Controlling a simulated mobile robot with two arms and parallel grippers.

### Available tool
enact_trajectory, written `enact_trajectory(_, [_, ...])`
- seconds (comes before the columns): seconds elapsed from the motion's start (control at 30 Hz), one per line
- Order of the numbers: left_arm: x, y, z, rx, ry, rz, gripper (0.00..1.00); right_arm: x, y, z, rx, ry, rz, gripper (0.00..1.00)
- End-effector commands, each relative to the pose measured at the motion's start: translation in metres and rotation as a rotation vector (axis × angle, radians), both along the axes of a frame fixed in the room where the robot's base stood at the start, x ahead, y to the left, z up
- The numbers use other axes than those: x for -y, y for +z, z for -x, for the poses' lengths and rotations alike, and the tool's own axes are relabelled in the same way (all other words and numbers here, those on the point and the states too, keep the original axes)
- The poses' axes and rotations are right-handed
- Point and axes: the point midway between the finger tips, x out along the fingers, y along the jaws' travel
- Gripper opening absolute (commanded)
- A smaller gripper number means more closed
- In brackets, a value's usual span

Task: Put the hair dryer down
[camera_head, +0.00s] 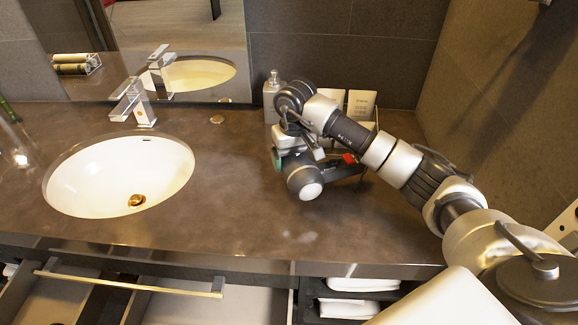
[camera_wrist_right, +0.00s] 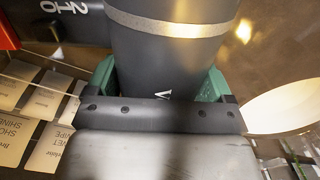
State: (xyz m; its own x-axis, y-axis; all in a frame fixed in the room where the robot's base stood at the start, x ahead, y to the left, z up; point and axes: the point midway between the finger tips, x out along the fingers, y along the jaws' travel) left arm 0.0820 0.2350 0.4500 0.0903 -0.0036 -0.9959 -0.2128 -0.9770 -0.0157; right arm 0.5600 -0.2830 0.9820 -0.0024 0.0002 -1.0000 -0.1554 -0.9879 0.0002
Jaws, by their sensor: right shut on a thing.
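The hair dryer (camera_head: 306,177) is dark grey with a pale round end. In the head view it is low over the brown countertop (camera_head: 235,215), right of the sink; I cannot tell whether it touches the counter. My right gripper (camera_head: 283,160) is shut on it. In the right wrist view the dryer's dark barrel (camera_wrist_right: 165,55), with a light metallic band, lies between the green fingers of the right gripper (camera_wrist_right: 158,88). My arm hides part of the dryer in the head view. My left gripper is not in view.
A white oval sink (camera_head: 90,180) with a chrome faucet (camera_head: 133,103) is at the left. A soap dispenser (camera_head: 272,92) and small packets (camera_head: 361,105) stand by the back wall. An open drawer (camera_head: 190,303) is below the front edge. The counter before the dryer is clear.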

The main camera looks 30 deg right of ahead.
Motion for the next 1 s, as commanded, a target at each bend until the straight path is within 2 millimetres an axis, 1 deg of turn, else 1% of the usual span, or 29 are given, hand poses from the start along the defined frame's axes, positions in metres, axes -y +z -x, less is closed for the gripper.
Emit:
enact_trajectory(0.03, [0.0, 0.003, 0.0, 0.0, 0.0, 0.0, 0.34, -0.005, -0.001, -0.006, 0.001, -0.002, -0.004, 0.38])
enact_trajectory(0.1, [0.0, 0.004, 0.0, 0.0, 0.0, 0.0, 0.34, -0.008, -0.006, -0.012, 0.002, -0.001, -0.003, 0.38])
enact_trajectory(0.27, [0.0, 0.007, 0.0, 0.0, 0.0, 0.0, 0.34, -0.011, -0.013, -0.016, 0.001, -0.002, 0.0, 0.38])
enact_trajectory(0.4, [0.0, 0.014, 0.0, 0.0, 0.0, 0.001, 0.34, -0.011, -0.032, -0.014, -0.004, -0.002, -0.002, 0.38])
enact_trajectory(0.53, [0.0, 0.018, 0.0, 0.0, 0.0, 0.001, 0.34, -0.011, -0.047, -0.016, 0.0, -0.001, -0.002, 0.38])
enact_trajectory(0.63, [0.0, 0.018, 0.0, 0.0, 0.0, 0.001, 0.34, -0.011, -0.05, -0.016, 0.003, -0.002, -0.002, 0.38])
enact_trajectory(0.83, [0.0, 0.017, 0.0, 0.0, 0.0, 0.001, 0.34, -0.011, -0.051, -0.016, 0.004, -0.001, 0.0, 0.38])
enact_trajectory(0.97, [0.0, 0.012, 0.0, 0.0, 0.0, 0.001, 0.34, -0.011, -0.054, -0.016, 0.005, -0.001, 0.001, 0.38])
enact_trajectory(1.0, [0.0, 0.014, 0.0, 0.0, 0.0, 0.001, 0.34, -0.011, -0.054, -0.016, 0.002, -0.001, 0.0, 0.87])
